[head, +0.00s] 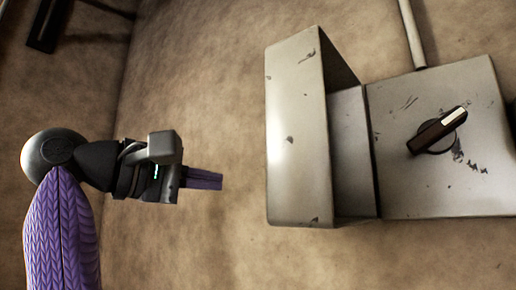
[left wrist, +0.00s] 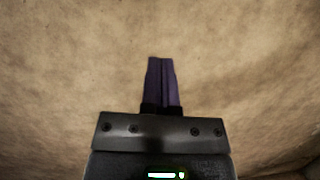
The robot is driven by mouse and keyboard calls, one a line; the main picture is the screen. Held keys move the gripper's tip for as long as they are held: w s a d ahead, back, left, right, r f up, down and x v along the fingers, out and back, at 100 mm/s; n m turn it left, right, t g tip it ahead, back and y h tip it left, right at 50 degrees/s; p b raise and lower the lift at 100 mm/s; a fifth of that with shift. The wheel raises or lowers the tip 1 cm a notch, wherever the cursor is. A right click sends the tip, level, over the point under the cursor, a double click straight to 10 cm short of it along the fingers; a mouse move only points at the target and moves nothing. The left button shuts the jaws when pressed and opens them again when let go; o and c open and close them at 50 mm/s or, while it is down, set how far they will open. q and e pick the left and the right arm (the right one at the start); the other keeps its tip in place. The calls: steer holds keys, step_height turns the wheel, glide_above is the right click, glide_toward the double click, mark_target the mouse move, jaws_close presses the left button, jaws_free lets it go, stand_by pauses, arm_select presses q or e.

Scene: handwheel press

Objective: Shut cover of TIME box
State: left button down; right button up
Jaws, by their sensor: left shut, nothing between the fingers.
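A grey metal box with chipped paint is mounted on the wall in the head view. Its cover (head: 297,135) stands open at the left, swung out from the box front. The box front (head: 400,180) carries a dark rotary knob (head: 438,130) with a pale stripe. No TIME lettering can be read. My left gripper (head: 219,180) is left of the cover, apart from it, with its purple fingers pointing right. The fingers are shut and empty; they also show together in the left wrist view (left wrist: 161,60). My right gripper is not in view.
A pipe (head: 411,35) runs up from the top of the box. A dark fixture (head: 48,25) is on the wall at the upper left. Bare brown wall (head: 200,90) lies between my left gripper and the cover, and fills most of the left wrist view.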

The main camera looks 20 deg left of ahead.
arm_select(q)
steer(key=w+d+r+h+p, duration=0.1)
steer(key=d+r+p, duration=0.2)
steer(key=d, duration=0.4)
steer(key=shift+w+p, duration=0.15)
steer(key=shift+p, duration=0.55)
